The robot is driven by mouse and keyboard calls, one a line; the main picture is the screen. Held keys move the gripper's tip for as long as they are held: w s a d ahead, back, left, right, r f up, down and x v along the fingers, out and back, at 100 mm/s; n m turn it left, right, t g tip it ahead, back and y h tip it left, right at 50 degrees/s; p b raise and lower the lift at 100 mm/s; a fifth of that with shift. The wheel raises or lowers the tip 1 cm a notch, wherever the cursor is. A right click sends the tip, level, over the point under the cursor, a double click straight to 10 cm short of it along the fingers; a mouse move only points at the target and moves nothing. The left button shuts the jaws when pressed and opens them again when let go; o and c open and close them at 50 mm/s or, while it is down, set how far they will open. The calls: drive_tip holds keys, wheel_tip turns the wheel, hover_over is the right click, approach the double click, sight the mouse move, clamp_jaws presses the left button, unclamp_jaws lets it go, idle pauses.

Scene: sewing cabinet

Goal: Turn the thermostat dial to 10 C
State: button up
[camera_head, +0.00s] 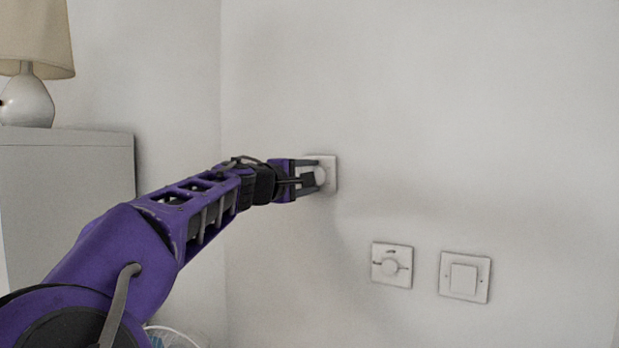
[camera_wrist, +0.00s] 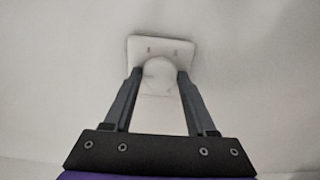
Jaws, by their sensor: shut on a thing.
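The thermostat dial (camera_head: 320,176) is a round white knob on a square white wall plate (camera_head: 331,166). In the wrist view the dial (camera_wrist: 159,73) sits between my two fingertips, with the plate (camera_wrist: 161,47) behind it and two small dark marks on the plate above the dial. My gripper (camera_head: 314,172) reaches the dial from the left and is shut on it; it also shows in the wrist view (camera_wrist: 160,76). The fingers hide part of the dial and plate in the head view. The dial's setting cannot be read.
A grey cabinet (camera_head: 66,180) with a lamp (camera_head: 28,98) stands at the left. The wall around the dial is clear.

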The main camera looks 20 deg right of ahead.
drive_tip(key=o, duration=1.4)
drive_tip(key=v, duration=1.7)
drive_tip(key=shift+s+a, duration=0.15)
drive_tip(key=shift+s, duration=0.05)
